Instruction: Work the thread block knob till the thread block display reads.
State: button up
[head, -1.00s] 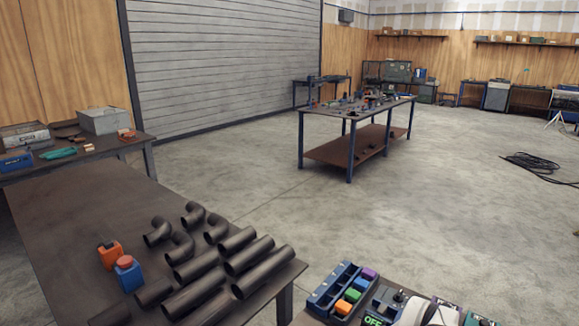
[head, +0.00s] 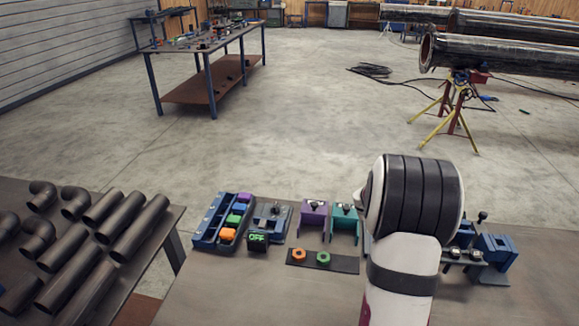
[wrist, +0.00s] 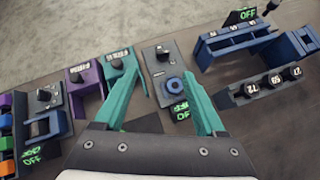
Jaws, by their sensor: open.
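In the wrist view, my gripper (wrist: 162,72) is open, its two teal fingers spread over a dark grey block (wrist: 153,72). That block has a black knob (wrist: 162,53), a blue ring (wrist: 174,85) and a green-lit display (wrist: 181,112) partly behind the right finger, seeming to read OFF. Another grey block with a black knob (wrist: 44,95) and an OFF display (wrist: 33,154) is at the left; this display also shows in the head view (head: 257,238). I cannot tell by label which is the thread block. In the head view my arm hides the gripper and the middle block.
A purple block (head: 312,213) and a teal block (head: 345,222) stand close left of my arm. A plate (head: 345,265) holds an orange and a green nut. A blue tray (head: 207,222) is farther left, blue blocks (head: 497,250) to the right. The bench front is clear.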

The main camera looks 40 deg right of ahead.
jog(key=w+d+f, duration=0.1)
jog(key=d+f, duration=0.2)
jog(key=f, duration=0.1)
jog(key=w+d+f+n, duration=0.1)
jog(key=w+d+f, duration=0.1)
jog(key=d+f, duration=0.2)
jog(key=w+d+f+n, duration=0.1)
jog(key=w+d+f, duration=0.1)
jog(key=f, duration=0.3)
jog(key=shift+d+f, duration=0.2)
jog(key=shift+d, duration=0.7)
grip_shut()
